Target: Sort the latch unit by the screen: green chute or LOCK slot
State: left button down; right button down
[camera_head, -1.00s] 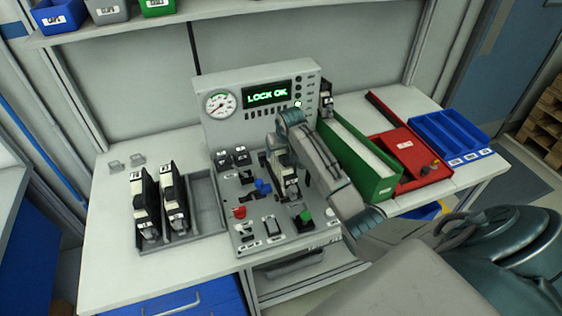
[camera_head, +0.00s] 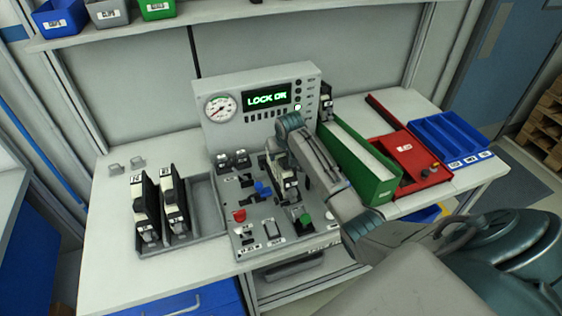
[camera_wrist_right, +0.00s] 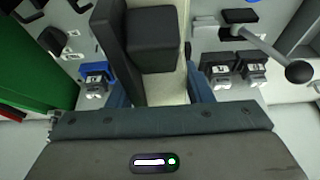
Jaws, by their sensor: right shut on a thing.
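The screen (camera_head: 266,97) on the grey test panel reads LOCK OK in green. My right gripper (camera_head: 279,172) is over the panel's control deck, shut on a latch unit (camera_head: 287,183), black and pale with a white label. The unit's dark block and pale body (camera_wrist_right: 152,40) fill the middle of the right wrist view. I cannot tell whether it still touches the deck. The green chute (camera_head: 357,160) slopes just right of my right arm. The red tray (camera_head: 411,160) and the blue slotted tray (camera_head: 452,138) lie further right. My left gripper is not in view.
Two more latch units (camera_head: 147,215) stand upright in a grey tray (camera_head: 206,205) left of the panel. A red button (camera_head: 239,215), a green button (camera_head: 304,218) and levers crowd the deck. The front left of the table (camera_head: 110,270) is clear.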

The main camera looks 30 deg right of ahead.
jog(key=shift+w+r, duration=0.1)
jog(key=shift+r, duration=0.4)
notch_tip(320, 180, up, 8)
jog(key=b, duration=0.3)
jog(key=shift+f+b, duration=0.15)
jog(key=shift+b, duration=0.2)
notch_tip(320, 180, up, 11)
jog(key=p, duration=0.4)
jog(key=shift+f, duration=0.2)
jog(key=shift+d, duration=0.1)
